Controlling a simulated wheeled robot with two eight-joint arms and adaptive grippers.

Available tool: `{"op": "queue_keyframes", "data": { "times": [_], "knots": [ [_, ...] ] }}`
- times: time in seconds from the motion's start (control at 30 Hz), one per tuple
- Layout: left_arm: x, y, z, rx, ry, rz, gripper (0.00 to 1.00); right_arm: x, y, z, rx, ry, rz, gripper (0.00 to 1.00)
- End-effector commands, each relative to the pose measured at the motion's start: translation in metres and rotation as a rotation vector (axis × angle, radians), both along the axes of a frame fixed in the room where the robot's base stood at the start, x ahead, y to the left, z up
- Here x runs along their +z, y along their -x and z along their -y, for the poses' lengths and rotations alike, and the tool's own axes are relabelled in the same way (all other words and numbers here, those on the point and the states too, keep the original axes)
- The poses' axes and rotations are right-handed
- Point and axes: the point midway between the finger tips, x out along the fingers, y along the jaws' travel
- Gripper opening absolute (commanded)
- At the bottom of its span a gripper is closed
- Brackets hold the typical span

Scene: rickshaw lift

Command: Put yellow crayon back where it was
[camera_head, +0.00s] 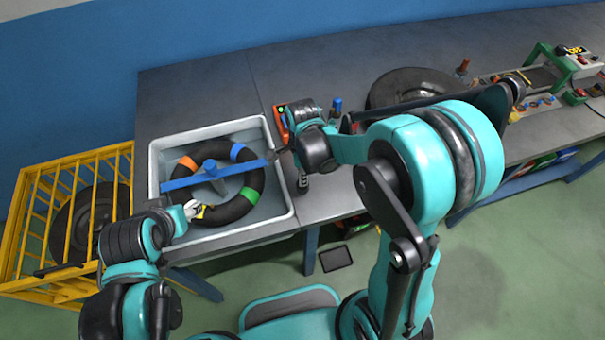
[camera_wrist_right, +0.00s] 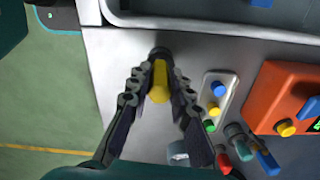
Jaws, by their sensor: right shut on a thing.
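In the head view my right gripper (camera_head: 303,183) points down just right of the grey tray; the crayon cannot be made out there. Green, red and blue pieces (camera_wrist_right: 267,162) stand to the right of the gripper in the wrist view. My left gripper (camera_head: 191,210) is at the black tube's lower left, by a yellow patch; its jaw opening is unclear.
The grey tray (camera_head: 276,215) holds a black tube (camera_head: 252,190) with coloured bands and a blue bar across it. An orange box (camera_wrist_right: 285,95) and a small button box (camera_wrist_right: 214,100) stand right of my right gripper. A yellow cage (camera_head: 20,225) stands left.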

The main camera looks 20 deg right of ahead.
Motion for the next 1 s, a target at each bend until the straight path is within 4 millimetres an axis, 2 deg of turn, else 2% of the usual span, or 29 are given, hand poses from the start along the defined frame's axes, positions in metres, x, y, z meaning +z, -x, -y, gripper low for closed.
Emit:
{"op": "queue_keyframes", "data": {
  "times": [0.33,0.37,0.43,0.77,0.87,1.0],
  "knots": [
    [-0.008,0.0,0.0,0.0,0.0,0.0,0.54,-0.009,0.0,0.0,0.0,0.0,0.0,0.0],
    [-0.008,0.0,0.0,0.0,0.0,0.0,0.54,-0.009,0.0,0.0,0.0,0.0,0.0,0.22],
    [-0.008,0.0,0.0,0.0,0.0,0.0,0.54,-0.008,0.0,0.0,0.0,0.0,0.0,0.41],
    [-0.007,0.0,0.0,0.0,0.0,0.0,0.54,-0.007,0.0,0.0,0.0,0.0,0.0,0.41],
    [0.0,0.0,0.0,0.0,0.0,0.0,0.54,0.0,0.0,0.0,0.0,0.0,0.0,0.41],
    [0.012,0.0,0.0,0.0,0.0,0.0,0.54,0.024,0.0,0.0,0.0,0.0,0.0,0.41]
  ]
}}
